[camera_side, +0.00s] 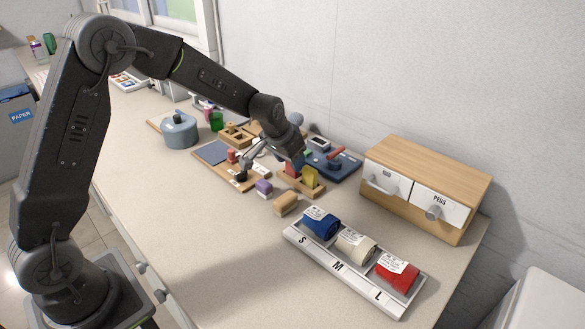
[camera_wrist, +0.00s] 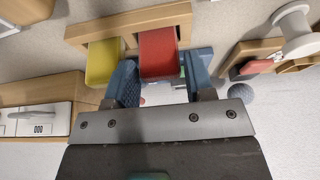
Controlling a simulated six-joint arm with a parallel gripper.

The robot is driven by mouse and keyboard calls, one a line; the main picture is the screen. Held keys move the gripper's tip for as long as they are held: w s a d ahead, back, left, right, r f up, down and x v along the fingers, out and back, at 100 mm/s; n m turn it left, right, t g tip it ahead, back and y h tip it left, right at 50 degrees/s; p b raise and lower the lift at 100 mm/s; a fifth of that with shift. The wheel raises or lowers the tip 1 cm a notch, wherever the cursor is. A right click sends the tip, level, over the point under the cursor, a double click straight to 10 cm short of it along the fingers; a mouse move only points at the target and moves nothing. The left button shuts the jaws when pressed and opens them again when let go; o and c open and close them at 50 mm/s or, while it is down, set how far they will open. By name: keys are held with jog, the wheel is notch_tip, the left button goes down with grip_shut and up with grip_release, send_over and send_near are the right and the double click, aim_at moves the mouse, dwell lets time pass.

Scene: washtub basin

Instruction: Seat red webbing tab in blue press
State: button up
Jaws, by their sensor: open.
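The red webbing tab (camera_wrist: 158,52) stands in a slotted wooden holder (camera_wrist: 128,22) beside a yellow tab (camera_wrist: 103,60). In the wrist view my gripper (camera_wrist: 163,72) is open, with one blue finger on each side of the red tab. The left finger sits between the red and yellow tabs. I cannot tell whether either finger touches the red tab. In the side view my gripper (camera_side: 297,159) is low over the holder (camera_side: 302,187), and the red tab (camera_side: 292,170) is partly hidden. A blue base with a red bar (camera_side: 338,166), which looks like the press, lies just behind it.
A wooden drawer box (camera_side: 425,185) stands to the right. A tray of blue, cream and red rolls (camera_side: 349,275) is in front. A blue-grey pot (camera_side: 180,133) is at left. The front counter is clear.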

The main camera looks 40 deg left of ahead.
jog(key=shift+w+f, duration=0.2)
jog(key=shift+f, duration=0.35)
jog(key=c, duration=0.6)
jog(key=shift+o, duration=0.2)
jog(key=shift+r, duration=0.1)
